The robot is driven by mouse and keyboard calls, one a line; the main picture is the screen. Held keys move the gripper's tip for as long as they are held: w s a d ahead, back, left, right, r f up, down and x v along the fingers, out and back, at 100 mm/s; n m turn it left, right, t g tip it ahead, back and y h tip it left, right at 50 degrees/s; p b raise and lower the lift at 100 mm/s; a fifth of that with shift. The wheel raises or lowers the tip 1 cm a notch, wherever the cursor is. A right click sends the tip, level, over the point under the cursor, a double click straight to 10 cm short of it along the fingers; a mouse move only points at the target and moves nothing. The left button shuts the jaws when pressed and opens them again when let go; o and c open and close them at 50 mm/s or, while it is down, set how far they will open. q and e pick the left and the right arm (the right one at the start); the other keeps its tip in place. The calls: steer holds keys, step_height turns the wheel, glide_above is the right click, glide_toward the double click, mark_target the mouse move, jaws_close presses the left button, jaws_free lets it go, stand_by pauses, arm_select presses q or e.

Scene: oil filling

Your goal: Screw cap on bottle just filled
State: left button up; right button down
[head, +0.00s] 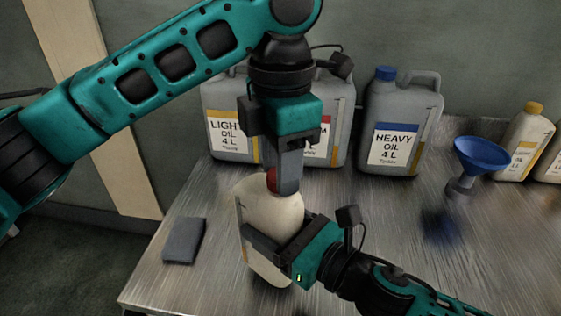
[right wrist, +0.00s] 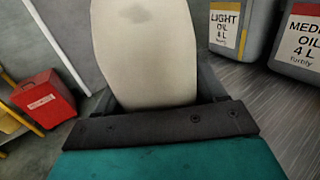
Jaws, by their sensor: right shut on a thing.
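A cream-white bottle (head: 272,216) stands at the front middle of the metal table, slightly tilted in the head view. A red cap (head: 271,181) shows at its top, partly hidden by the finger of my left gripper (head: 286,182). That gripper points straight down over the cap. I see it edge-on, so its grip on the cap is unclear. My right gripper (head: 268,250) is shut on the lower body of the bottle, from the right side. The bottle also fills the middle of the right wrist view (right wrist: 145,55), between the fingers; its top is out of that view.
Grey jugs stand at the back: light oil (head: 226,110), a medium one partly hidden, and heavy oil (head: 398,130) with a blue cap. A blue funnel (head: 481,155) and a yellow-capped bottle (head: 527,140) are at right. A grey pad (head: 184,241) lies left. A red bin (right wrist: 43,98) is beyond.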

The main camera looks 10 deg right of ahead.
arm_select(q)
steer(key=o, duration=0.4)
steer(key=shift+r, duration=2.3)
steer(key=shift+c, duration=0.2)
